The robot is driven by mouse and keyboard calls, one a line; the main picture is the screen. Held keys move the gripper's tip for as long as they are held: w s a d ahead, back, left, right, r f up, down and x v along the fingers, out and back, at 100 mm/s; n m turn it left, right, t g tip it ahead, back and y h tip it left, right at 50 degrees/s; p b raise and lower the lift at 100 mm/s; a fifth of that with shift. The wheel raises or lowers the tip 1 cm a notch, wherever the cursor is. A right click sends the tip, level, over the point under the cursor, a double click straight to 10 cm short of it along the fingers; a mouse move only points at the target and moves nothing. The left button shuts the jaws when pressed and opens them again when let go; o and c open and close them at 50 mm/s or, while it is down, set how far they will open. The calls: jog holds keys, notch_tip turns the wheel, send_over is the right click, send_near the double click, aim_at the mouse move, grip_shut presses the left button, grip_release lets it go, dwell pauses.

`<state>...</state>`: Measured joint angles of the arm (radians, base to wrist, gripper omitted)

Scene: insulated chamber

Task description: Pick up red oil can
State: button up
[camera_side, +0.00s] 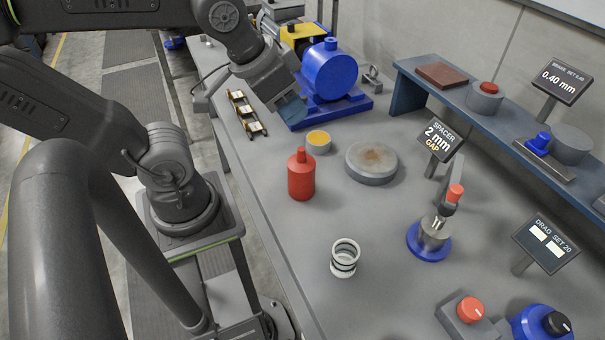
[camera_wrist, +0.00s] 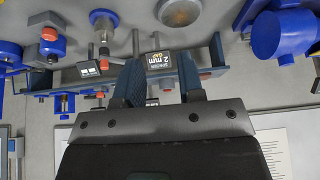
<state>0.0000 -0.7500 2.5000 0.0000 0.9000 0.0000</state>
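The red oil can (camera_side: 301,178), with a narrow red top, stands upright on the grey bench in the side view. I cannot make it out in the wrist view. My gripper (camera_side: 290,110) is above the bench, up and slightly left of the can in the side picture, and apart from it. In the wrist view my gripper (camera_wrist: 160,76) shows two dark blue fingers spread apart with nothing held between them.
A yellow-topped tin (camera_side: 318,142) and a round grey disc (camera_side: 373,163) stand near the can. A blue motor (camera_side: 330,72) is close behind my gripper. A ringed white cup (camera_side: 345,258) and the spacer sign (camera_side: 439,139) are farther right. Bare bench lies in front of the disc.

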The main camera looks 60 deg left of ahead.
jog(key=shift+o, duration=0.2)
jog(key=o, duration=1)
jog(key=shift+r, duration=0.1)
